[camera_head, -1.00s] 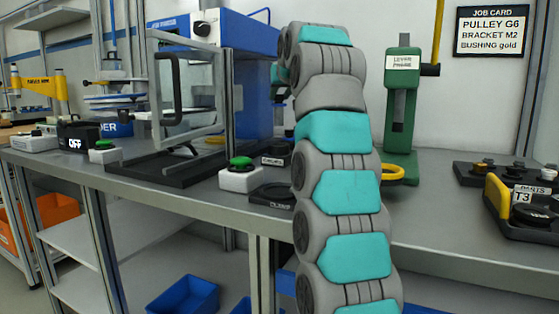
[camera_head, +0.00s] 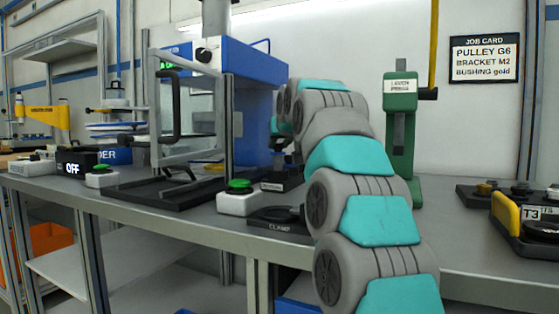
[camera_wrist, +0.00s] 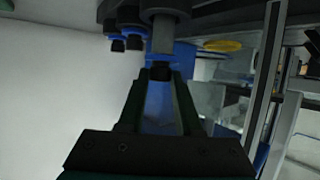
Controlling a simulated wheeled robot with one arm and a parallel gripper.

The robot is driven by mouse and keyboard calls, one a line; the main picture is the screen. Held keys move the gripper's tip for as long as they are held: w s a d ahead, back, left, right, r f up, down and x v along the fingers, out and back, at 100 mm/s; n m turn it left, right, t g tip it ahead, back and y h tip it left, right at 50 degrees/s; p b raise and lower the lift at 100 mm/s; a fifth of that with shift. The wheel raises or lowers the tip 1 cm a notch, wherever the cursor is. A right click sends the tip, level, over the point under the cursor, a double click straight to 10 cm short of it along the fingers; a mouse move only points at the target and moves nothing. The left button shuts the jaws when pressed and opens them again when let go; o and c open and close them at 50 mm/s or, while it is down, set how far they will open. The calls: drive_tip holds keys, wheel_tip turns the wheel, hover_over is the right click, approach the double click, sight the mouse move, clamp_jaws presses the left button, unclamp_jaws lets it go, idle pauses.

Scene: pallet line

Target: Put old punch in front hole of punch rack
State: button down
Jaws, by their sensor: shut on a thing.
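My gripper (camera_wrist: 161,78) shows in the wrist view, its two dark fingers closed around the dark end of a punch. The punch (camera_wrist: 163,36) has a grey cylindrical body and a blue band just beyond the fingertips. A dark block, apparently the punch rack (camera_wrist: 113,9), is at the top left of the wrist view. Two more dark-tipped pieces with blue bands (camera_wrist: 132,41) show beside the held punch. I cannot tell which hole is the front one, or whether the held punch is in a hole. In the head view my arm hides most of the gripper area.
A green-button box (camera_head: 239,198) and a black clamp fixture (camera_head: 275,219) sit near the bench edge. A green lever press (camera_head: 399,130) and parts tray (camera_head: 528,228) are to the right.

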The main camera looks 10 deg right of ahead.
sight(279, 158)
drive_tip(key=shift+f+b, duration=0.45)
drive_tip(key=shift+f, duration=1.45)
drive_tip(key=shift+f, duration=0.1)
drive_tip(key=c, duration=0.6)
unclamp_jaws()
drive_tip(key=shift+s+r, duration=0.15)
drive_tip(key=shift+r, duration=0.05)
drive_tip(key=shift+s+r, duration=0.1)
drive_tip(key=shift+s, duration=0.15)
drive_tip(key=v, duration=1.1)
drive_tip(key=shift+p, duration=0.35)
drive_tip(key=shift+s, duration=0.1)
